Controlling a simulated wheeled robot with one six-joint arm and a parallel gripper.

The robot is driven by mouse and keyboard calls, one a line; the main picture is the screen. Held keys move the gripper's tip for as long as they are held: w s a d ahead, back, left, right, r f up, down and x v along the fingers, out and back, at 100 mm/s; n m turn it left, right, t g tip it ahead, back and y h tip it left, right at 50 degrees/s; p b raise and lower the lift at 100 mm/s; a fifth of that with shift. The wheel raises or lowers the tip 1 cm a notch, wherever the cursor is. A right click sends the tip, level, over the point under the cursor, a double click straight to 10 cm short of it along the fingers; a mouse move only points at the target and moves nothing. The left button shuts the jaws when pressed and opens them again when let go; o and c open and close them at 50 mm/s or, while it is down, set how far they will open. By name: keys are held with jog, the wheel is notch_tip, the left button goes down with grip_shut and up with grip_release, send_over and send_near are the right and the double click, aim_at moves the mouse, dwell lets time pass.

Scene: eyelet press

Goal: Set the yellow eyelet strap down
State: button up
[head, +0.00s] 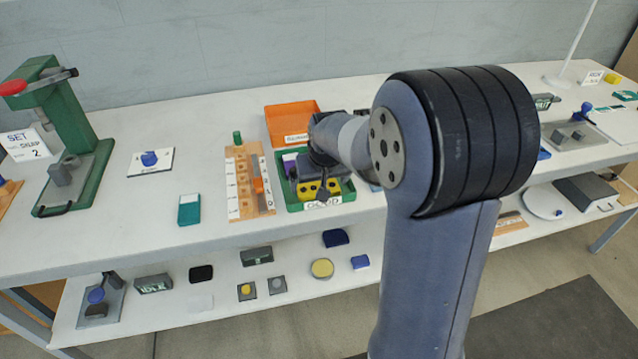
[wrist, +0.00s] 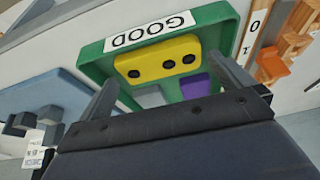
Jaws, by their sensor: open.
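The yellow eyelet strap (wrist: 158,63), a flat rounded bar with several dark holes, lies in the green tray (wrist: 228,14) labelled GOOD. In the head view the strap (head: 310,191) is at the front of the green tray (head: 294,206). My gripper (wrist: 172,78) is open, its two fingers spread to either side of the strap in the wrist view, with no visible hold on it. In the head view my gripper (head: 318,178) is over the tray and partly hidden by my wrist. The exact gap between fingers and strap is unclear.
A purple piece (wrist: 195,86) and a grey piece (wrist: 148,92) also lie in the green tray. An orange tray (head: 292,116) stands behind it, and a wooden rack (head: 240,205) to its left. The green press (head: 85,165) stands far left. White table is clear around the teal box (head: 189,212).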

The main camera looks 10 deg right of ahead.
jog(key=v, duration=1)
jog(key=shift+r, duration=0.2)
dwell(1.6)
